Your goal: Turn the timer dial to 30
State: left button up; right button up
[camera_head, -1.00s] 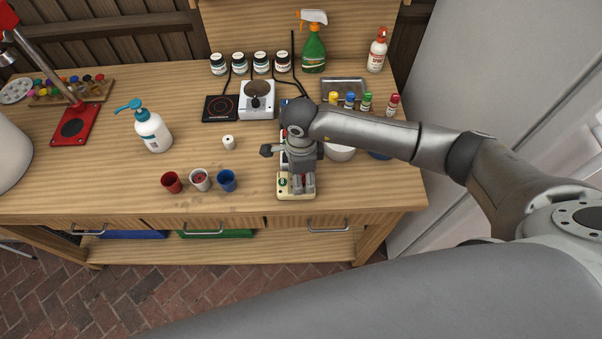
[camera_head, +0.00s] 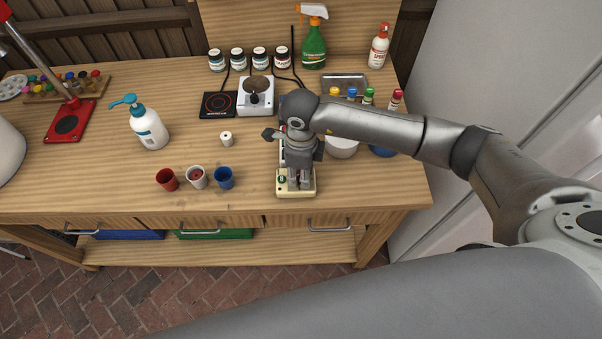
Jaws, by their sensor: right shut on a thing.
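A cream-coloured device (camera_head: 308,188) with a green part at its left lies near the front edge of the wooden bench, and I take it for the timer. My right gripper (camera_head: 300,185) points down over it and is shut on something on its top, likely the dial. The fingers hide the dial and any numbers on it, so its setting cannot be read. My left gripper is out of view.
A red cup (camera_head: 167,180), a white cup (camera_head: 197,178) and a blue cup (camera_head: 224,178) stand to the left. A small white roll (camera_head: 226,139), a pump bottle (camera_head: 148,127) and a white device (camera_head: 256,95) stand farther off. A white bowl (camera_head: 342,148) is close behind my right arm.

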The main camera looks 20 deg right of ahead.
jog(key=o, duration=1.1)
jog(key=shift+c, duration=0.2)
jog(key=shift+r, duration=0.15)
jog(key=shift+r, duration=0.35)
notch_tip(320, 180, up, 11)
